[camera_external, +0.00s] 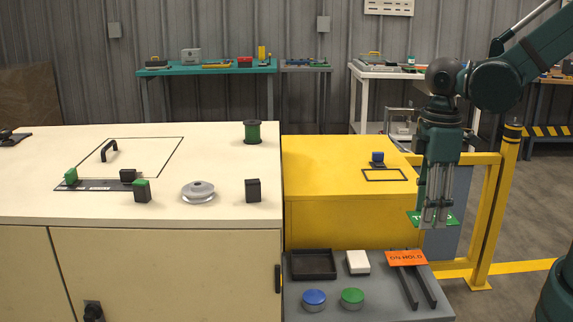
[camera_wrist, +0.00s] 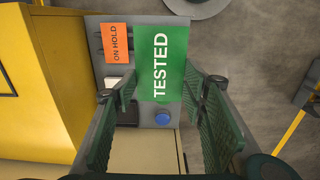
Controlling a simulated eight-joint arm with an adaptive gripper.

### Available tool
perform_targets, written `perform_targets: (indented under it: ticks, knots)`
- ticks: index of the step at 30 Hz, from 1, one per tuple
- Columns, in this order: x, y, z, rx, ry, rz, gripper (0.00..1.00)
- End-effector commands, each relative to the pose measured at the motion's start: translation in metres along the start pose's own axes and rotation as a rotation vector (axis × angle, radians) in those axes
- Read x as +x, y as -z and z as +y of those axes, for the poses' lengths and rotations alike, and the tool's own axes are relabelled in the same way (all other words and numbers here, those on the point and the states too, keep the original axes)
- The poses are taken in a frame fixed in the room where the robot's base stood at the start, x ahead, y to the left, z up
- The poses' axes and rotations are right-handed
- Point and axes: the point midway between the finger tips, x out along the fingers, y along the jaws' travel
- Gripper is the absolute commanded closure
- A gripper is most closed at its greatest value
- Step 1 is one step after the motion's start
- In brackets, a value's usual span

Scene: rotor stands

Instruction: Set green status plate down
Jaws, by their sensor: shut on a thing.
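The green status plate (camera_external: 449,221) hangs in the air at my gripper's fingertips, right of the yellow cabinet and above the grey shelf. In the wrist view the plate (camera_wrist: 161,55) reads "TESTED" and sits between the finger ends. My gripper (camera_external: 436,214) points down and is shut on the plate; the fingers (camera_wrist: 161,90) flank it in the wrist view. An orange "ON HOLD" plate (camera_external: 406,258) lies across two dark rails (camera_external: 426,287) on the grey shelf (camera_external: 375,309). It also shows in the wrist view (camera_wrist: 116,43), left of the green plate.
The shelf also carries a black tray (camera_external: 313,265), a white block (camera_external: 358,262), a blue button (camera_external: 314,298) and a green button (camera_external: 352,297). The yellow cabinet (camera_external: 340,160) has a black outlined rectangle (camera_external: 384,180) and a small blue-topped item (camera_external: 377,158). A yellow railing (camera_external: 485,220) stands behind my gripper.

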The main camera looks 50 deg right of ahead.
Motion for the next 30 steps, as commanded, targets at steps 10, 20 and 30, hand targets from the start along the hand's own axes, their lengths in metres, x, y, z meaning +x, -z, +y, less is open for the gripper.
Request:
perform_targets:
  ticks: [10,20,30]
  knots:
    - [-0.064,-0.001,0.0,0.0,0.0,0.0,0.76]
    - [-0.131,0.0,0.0,0.0,0.0,0.0,0.76]
    - [-0.188,-0.001,0.0,0.0,0.0,0.0,0.76]
